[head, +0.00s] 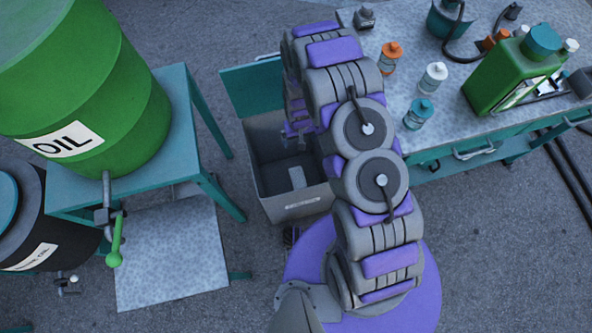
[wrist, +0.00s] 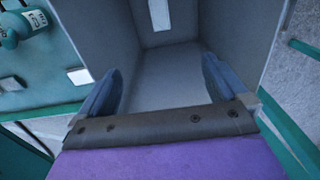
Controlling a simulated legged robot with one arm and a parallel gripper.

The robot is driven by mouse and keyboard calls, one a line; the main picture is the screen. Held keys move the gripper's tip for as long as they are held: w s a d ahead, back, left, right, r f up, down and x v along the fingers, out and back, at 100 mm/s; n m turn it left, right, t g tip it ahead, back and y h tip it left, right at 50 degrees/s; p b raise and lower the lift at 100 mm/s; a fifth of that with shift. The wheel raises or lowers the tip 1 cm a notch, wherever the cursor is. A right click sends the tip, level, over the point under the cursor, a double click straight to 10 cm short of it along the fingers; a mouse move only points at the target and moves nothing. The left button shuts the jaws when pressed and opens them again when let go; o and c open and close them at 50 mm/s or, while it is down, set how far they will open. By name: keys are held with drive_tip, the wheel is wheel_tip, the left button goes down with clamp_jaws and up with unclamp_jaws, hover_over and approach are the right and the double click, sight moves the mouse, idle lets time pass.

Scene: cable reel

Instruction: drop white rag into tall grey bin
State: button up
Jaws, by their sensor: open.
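The tall grey bin (head: 265,150) stands open on the floor between the oil drum stand and the workbench, with a label on its near side. My gripper (head: 299,132) is over the bin's opening, partly hidden by my arm in the head view. In the wrist view my gripper (wrist: 160,88) has its two blue fingers spread apart with nothing between them, and the bin's interior (wrist: 170,75) lies beyond. A small pale piece (head: 298,177) shows inside the bin. I cannot tell whether it is the white rag. No other white rag is clearly visible.
A green oil drum (head: 85,85) sits on a teal stand (head: 183,100) at left. The workbench (head: 395,85) at right holds several small bottles and a green canister (head: 505,75). A teal panel (head: 248,85) is behind the bin. Bare floor lies at lower right.

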wheel_tip(320, 180, up, 17)
drive_tip(key=p, duration=0.3)
drive_tip(key=shift+d+r+p, duration=0.15)
drive_tip(key=shift+p, duration=0.15)
idle(0.3)
